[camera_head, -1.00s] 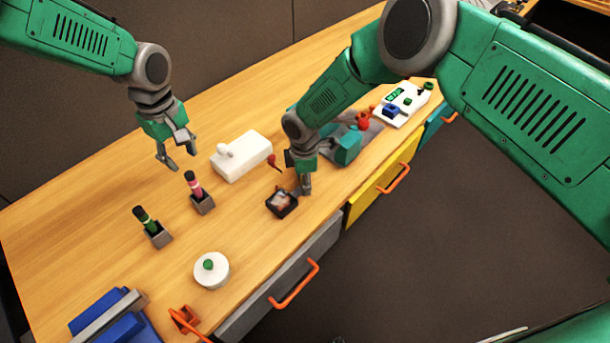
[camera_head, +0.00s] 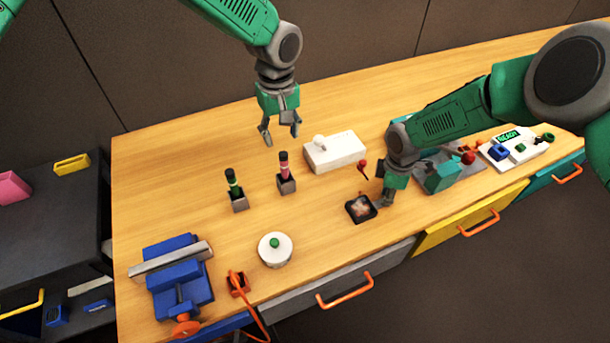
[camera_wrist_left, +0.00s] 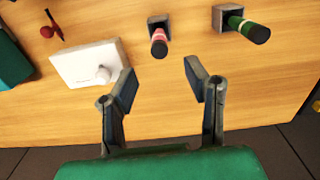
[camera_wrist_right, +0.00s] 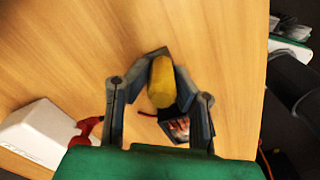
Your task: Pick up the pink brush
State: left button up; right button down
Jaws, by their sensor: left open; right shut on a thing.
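The pink brush (camera_head: 284,167) stands upright in a small grey holder (camera_head: 287,187), dark end up. It also shows in the left wrist view (camera_wrist_left: 159,42), seen nearly from above. My left gripper (camera_head: 281,134) is open and empty, above the table and behind the brush, apart from it. Its open fingers show in the left wrist view (camera_wrist_left: 160,82), with the brush beyond them. My right gripper (camera_head: 388,199) is low over the table beside a black dish. In the right wrist view it is shut on a yellow cylinder (camera_wrist_right: 161,82), which the gripper hides in the head view.
A green brush (camera_head: 233,184) stands in a similar holder left of the pink one. A white box (camera_head: 335,151) is to the right. The black dish (camera_head: 360,208), a round white trackball piece (camera_head: 275,250) and a blue vise (camera_head: 181,287) lie nearer the front edge.

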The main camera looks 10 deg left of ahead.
aim_at(284, 163)
pick_arm(q)
jog(key=m, duration=0.1)
jog(key=r+m, duration=0.1)
jog(key=m, duration=0.1)
jog(key=shift+s+a+r, duration=0.1)
jog(key=shift+a+r, duration=0.05)
jog(key=shift+r, duration=0.05)
jog(key=shift+f+m, duration=0.1)
jog(key=shift+m, duration=0.3)
notch_tip(284, 163, down, 6)
jog(key=f, duration=0.5)
jog(key=shift+w+d+f, duration=0.2)
jog(key=shift+w+f, duration=0.05)
jog(key=shift+f, duration=0.05)
grip_shut()
